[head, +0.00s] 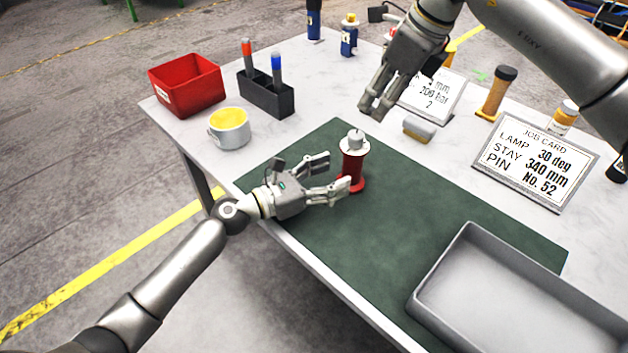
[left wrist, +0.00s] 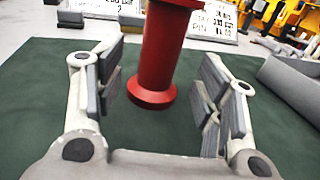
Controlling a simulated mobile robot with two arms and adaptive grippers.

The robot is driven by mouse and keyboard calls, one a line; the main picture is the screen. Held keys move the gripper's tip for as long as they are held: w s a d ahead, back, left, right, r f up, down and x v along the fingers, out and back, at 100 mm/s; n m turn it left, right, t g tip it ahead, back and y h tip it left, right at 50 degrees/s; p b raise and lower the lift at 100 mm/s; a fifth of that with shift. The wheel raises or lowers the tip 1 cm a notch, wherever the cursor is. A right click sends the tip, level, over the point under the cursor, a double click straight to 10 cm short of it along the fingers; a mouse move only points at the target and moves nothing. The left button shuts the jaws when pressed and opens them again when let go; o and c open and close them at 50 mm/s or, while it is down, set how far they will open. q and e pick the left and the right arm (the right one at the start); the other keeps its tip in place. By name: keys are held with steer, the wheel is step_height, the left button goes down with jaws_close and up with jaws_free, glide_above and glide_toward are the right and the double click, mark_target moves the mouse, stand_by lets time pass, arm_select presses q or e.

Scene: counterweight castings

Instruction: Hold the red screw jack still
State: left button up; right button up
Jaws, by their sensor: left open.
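The red screw jack (head: 353,172) with its pale metal head stands upright on the green mat (head: 420,215). My left gripper (head: 335,172) is open beside it, fingers pointing at it from the left. In the left wrist view the jack (left wrist: 158,60) shows between the two open fingers, apart from both; its top is cut off by the frame. My right gripper (head: 377,110) hangs above and behind the jack, clear of it; whether its fingers are open or shut is unclear.
A grey tray (head: 440,268) stands at the front right. A yellow-lined mug (head: 230,137), a dark marker holder (head: 266,98) and a red bin (head: 187,85) stand at the left.

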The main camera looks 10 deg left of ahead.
mark_target(344, 170)
arm_select(q)
steer(key=x, duration=0.6)
steer(key=shift+w+d, duration=0.1)
steer(key=shift+w, duration=0.05)
